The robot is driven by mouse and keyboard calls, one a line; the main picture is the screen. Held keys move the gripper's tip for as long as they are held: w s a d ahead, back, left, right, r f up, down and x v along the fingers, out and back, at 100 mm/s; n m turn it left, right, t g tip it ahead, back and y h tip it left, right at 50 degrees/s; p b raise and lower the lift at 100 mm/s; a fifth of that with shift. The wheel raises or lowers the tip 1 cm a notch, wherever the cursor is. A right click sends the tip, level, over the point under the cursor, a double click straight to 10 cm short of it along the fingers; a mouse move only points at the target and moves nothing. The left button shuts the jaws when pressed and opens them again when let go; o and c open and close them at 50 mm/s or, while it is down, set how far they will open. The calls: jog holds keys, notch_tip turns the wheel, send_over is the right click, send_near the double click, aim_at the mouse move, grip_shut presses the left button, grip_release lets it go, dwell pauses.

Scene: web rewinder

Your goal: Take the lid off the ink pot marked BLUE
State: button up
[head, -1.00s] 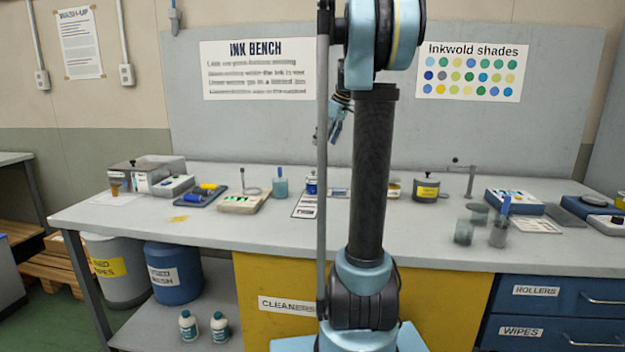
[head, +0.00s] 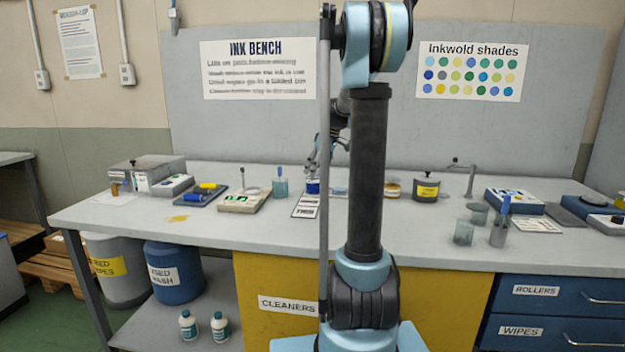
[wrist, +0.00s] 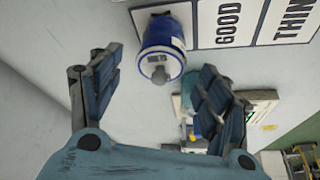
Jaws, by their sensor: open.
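A small blue pot (head: 312,187) stands on the bench at the back, partly behind my own arm in the head view. In the wrist view the blue pot (wrist: 163,36) has a pale label and a grey knob (wrist: 160,75) on its lid. The label's writing is too small to read. My gripper (wrist: 161,66) is open and empty, with one finger to each side of the pot and apart from it. In the head view my gripper (head: 337,147) is above the bench near the pot, partly hidden by my arm.
A yellow-labelled dark pot (head: 426,188) and a yellowish jar (head: 392,188) stand to the right. The bench front (head: 270,232) is clear.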

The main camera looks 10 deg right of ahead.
jog(key=shift+w+a+f, duration=0.2)
jog(key=shift+f, duration=0.4)
jog(key=shift+c, duration=0.6)
jog(key=c, duration=0.7)
jog(key=shift+r, duration=0.1)
